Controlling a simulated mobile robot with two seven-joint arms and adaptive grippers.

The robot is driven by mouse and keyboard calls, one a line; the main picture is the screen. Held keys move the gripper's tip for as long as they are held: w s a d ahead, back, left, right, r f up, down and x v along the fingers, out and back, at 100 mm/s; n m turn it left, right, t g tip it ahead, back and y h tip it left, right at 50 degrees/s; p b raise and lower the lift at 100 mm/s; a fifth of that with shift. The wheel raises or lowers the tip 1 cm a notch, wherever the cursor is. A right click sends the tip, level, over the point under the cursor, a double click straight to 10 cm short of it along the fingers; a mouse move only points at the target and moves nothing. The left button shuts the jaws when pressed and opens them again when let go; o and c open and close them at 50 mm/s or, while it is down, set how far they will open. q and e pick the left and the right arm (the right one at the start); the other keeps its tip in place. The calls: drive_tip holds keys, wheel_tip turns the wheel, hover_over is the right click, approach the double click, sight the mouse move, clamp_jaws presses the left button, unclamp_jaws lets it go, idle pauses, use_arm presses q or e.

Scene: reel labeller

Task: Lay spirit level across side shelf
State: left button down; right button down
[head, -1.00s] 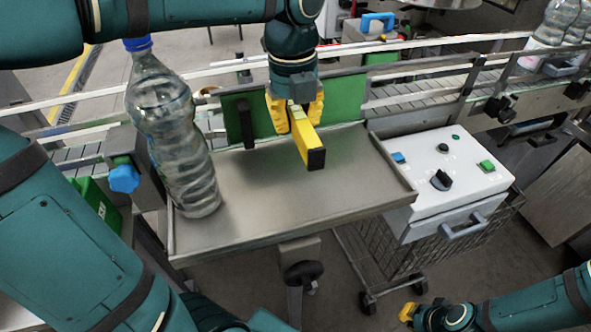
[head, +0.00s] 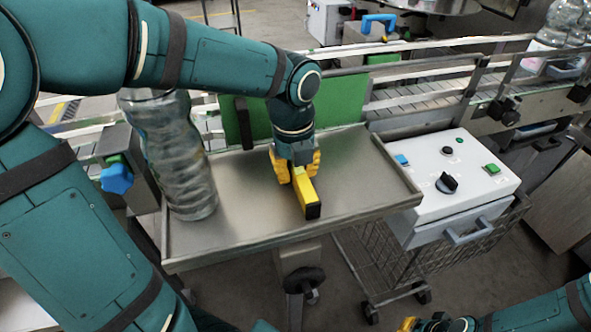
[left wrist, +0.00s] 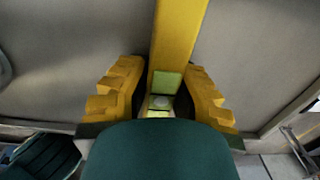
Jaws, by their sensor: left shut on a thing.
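The yellow spirit level (head: 306,193) has a black end cap and points toward the front of the metal side shelf (head: 250,215). My left gripper (head: 297,170) is shut on it, with yellow fingers on both sides. The level is at or just above the shelf surface; I cannot tell whether it touches. In the left wrist view the level (left wrist: 178,40) runs away between the fingers (left wrist: 160,95), with a pale green vial part near them. My right gripper (head: 408,324) shows only partly at the bottom edge, and its jaws are unclear.
A large clear bottle (head: 172,155) stands on the shelf's left end, partly behind my left arm. A white control box (head: 450,180) with knobs is to the right, above a wire cart (head: 365,255). A conveyor (head: 420,95) runs behind. The shelf's right part is clear.

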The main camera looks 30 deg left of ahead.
use_arm(q)
drive_tip(key=c, duration=1)
unclamp_jaws()
wheel_tip(320, 180, up, 11)
drive_tip(key=p, duration=0.2)
drive_tip(key=shift+s+a+r+p, duration=0.1)
drive_tip(key=shift+s+r+p, duration=0.1)
drive_tip(key=shift+p, duration=0.1)
drive_tip(key=shift+r, duration=0.35)
